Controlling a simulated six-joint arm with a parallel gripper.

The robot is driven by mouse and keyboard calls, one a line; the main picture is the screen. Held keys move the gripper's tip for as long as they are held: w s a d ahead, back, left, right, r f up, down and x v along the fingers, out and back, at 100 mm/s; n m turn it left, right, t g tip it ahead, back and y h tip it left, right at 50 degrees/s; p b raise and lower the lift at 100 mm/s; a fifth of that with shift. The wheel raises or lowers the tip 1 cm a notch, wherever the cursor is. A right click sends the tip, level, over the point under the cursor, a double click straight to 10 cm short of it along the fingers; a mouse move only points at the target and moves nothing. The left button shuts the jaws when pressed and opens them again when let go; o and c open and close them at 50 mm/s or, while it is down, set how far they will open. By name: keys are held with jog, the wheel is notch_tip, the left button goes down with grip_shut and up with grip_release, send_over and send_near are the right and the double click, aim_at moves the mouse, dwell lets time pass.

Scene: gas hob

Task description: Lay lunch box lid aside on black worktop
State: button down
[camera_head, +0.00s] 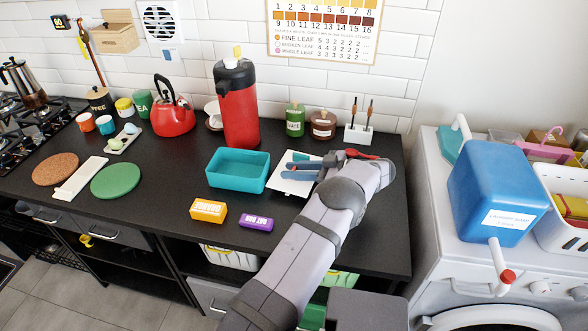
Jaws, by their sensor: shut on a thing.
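The open teal lunch box (238,171) sits on the black worktop (160,222), and its inside looks empty. A flat white square piece, which I take to be the lid (292,187), is just right of the box. My gripper (291,163) reaches in from the right and is shut on this lid near its far part. The fingers cover some of the lid. I cannot tell whether the lid touches the worktop.
An orange box (208,210) and a purple bar (256,222) lie in front of the lunch box. A red flask (238,108), jars (322,126) and a white holder (358,134) stand behind.

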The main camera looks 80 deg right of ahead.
jog(key=shift+f, duration=0.1)
jog(key=c, duration=1.4)
grip_release()
notch_tip(320, 180, up, 10)
jog(key=shift+b, duration=0.55)
